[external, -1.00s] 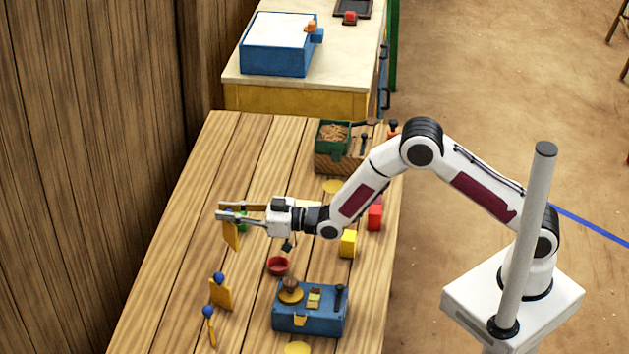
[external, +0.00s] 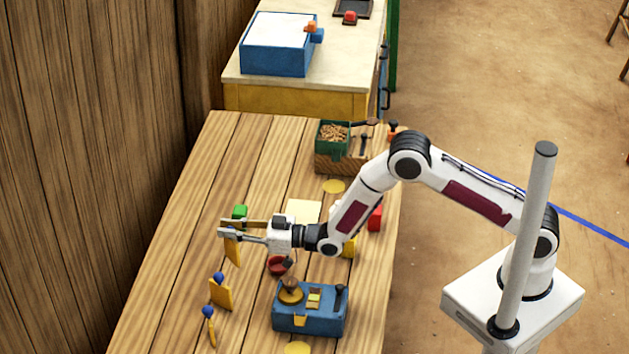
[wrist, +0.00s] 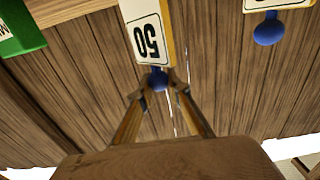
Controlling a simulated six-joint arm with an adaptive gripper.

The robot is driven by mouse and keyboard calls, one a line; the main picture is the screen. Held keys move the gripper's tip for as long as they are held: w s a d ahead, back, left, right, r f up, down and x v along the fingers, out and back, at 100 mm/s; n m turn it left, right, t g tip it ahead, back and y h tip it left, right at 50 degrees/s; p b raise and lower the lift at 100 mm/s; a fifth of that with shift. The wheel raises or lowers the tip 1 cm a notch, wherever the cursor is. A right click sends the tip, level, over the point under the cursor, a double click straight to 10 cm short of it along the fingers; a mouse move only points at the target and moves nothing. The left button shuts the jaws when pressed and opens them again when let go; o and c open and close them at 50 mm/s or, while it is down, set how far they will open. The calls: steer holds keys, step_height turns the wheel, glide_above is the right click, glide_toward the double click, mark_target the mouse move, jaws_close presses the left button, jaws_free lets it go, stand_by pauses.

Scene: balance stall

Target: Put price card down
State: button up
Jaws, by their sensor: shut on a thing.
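A yellow-edged price card (external: 232,251) hangs below my gripper (external: 224,228), over the left part of the wooden table. In the wrist view the card (wrist: 148,38) has a white face with "50" on it and a blue knob (wrist: 157,80) at its end. My gripper (wrist: 158,88) is shut on this knob. I cannot tell whether the card's lower edge touches the table. Two similar yellow cards with blue knobs stand nearer the front, one in the middle (external: 221,293) and one in front (external: 211,330).
A green block (external: 240,211) stands just behind my gripper. A red bowl (external: 277,266) and a blue scale (external: 310,318) are to the right. A cream square (external: 303,211), a yellow block (external: 349,248) and a red block (external: 375,219) lie near my arm.

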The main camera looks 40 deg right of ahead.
steer(key=shift+f, duration=1.55)
steer(key=shift+f, duration=0.2)
steer(key=o, duration=1)
steer(key=shift+c, duration=0.2)
steer(key=shift+d+r, duration=0.1)
steer(key=shift+r, duration=0.1)
steer(key=v, duration=1.2)
steer(key=shift+w+r, duration=0.1)
